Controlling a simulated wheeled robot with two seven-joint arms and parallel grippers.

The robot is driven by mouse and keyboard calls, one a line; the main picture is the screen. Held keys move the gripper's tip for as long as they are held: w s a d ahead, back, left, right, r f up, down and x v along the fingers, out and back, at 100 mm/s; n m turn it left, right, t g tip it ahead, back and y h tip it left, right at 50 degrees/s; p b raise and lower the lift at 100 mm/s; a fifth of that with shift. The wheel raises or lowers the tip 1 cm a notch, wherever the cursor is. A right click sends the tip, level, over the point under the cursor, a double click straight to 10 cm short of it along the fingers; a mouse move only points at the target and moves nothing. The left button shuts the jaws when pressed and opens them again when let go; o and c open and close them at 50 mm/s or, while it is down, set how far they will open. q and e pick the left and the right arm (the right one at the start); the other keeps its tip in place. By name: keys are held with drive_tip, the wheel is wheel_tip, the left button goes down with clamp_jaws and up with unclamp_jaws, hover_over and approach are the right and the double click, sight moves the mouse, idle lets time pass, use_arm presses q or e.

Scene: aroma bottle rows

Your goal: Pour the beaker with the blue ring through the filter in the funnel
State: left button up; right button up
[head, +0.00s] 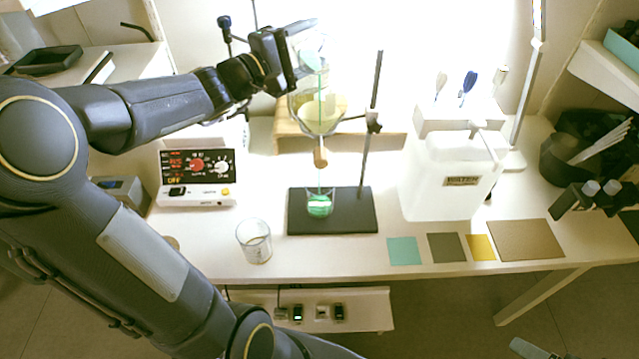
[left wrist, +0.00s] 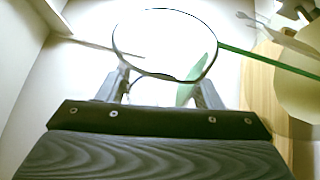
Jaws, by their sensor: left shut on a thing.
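My left gripper (head: 296,68) is shut on a clear glass beaker (head: 312,45), held tilted above the funnel. The beaker's round rim also shows in the left wrist view (left wrist: 165,10), between my gripper fingers (left wrist: 160,88). A thin green stream (left wrist: 270,61) runs from it. No blue ring can be made out on it. The glass funnel (head: 322,128) holds a pale yellow filter (head: 322,108) and hangs on a stand. Below it, a receiving beaker (head: 319,204) on the stand's black base (head: 355,212) contains green liquid.
Another clear beaker (head: 254,244) stands at the table's front left, beside a control box (head: 197,177). The stand's rod (head: 371,130) rises right of the funnel. A white jug (head: 445,185) and flat coloured squares (head: 404,250) lie to the right.

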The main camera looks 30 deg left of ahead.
use_arm(q)
drive_tip(key=shift+s+d+r+m+t+h+b, duration=0.2)
drive_tip(key=shift+m+b, duration=0.3)
drive_tip(key=shift+b, duration=1.1)
drive_tip(key=shift+d+r+m+t+h+b, duration=0.1)
drive_tip(key=shift+r+m+b, duration=0.3)
drive_tip(key=shift+b, duration=1.15)
idle(3.7)
drive_tip(key=shift+a+f, duration=0.1)
idle(0.6)
drive_tip(key=shift+w+a+f+n+p, duration=0.1)
drive_tip(key=shift+w+a+n+p, duration=0.1)
drive_tip(key=shift+n+p, duration=0.5)
drive_tip(key=shift+w+a+f+n+g+y+p, duration=0.15)
drive_tip(key=shift+f+n+g+y+p, duration=0.3)
drive_tip(key=shift+p, duration=0.2)
drive_tip(key=shift+f+n, duration=0.15)
drive_tip(key=shift+n, duration=0.1)
